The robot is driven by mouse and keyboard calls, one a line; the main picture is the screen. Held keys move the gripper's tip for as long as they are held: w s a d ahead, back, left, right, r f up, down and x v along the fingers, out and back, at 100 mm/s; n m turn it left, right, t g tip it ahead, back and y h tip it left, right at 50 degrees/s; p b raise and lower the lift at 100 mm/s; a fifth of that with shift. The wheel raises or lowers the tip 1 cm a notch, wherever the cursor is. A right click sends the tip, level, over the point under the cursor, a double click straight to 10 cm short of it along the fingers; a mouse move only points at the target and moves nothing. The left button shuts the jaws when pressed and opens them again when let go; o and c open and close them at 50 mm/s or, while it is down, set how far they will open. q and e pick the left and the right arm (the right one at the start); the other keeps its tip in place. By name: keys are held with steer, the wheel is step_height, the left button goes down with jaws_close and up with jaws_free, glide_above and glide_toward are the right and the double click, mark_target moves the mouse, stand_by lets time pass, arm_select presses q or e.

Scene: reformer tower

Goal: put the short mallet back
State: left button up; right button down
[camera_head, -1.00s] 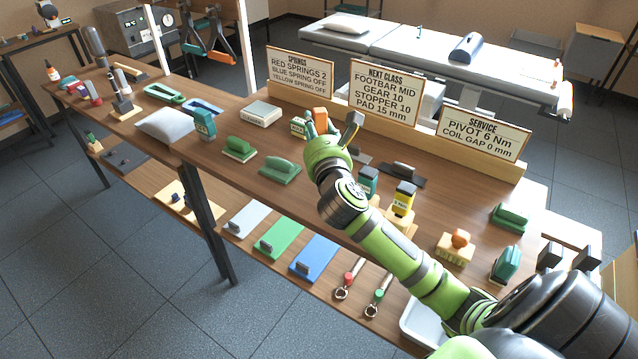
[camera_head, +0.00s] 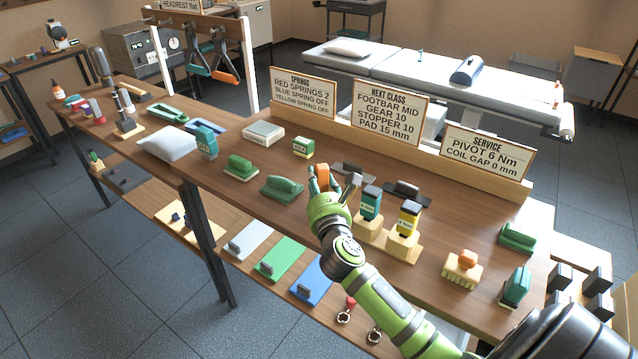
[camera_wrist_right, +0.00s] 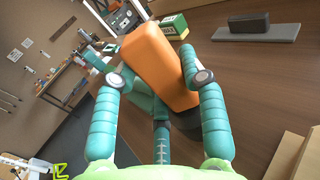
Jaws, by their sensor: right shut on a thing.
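My right gripper (camera_head: 322,180) is shut on an orange block (camera_head: 323,172), held above the middle of the table. In the right wrist view the orange block (camera_wrist_right: 155,65) lies slanted between the teal fingers of my right gripper (camera_wrist_right: 160,82). It looks like the head of the short mallet, but I cannot make out a handle for certain. A dark shape (camera_wrist_right: 185,122) shows below the block, partly hidden by the right finger. My left gripper is not in view.
A small green box (camera_head: 303,147) stands behind the gripper. Dark-handled plates (camera_head: 407,192) and teal and yellow bottles on wooden stands (camera_head: 403,247) are to its right. Green handled blocks (camera_head: 282,188) are to its left. Sign boards (camera_head: 390,112) line the back edge.

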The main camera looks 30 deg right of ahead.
steer(key=shift+f, duration=0.1)
steer(key=c, duration=0.7)
jaws_free()
steer(key=shift+s, duration=0.1)
steer(key=b+v, duration=0.1)
steer(key=v, duration=1.1)
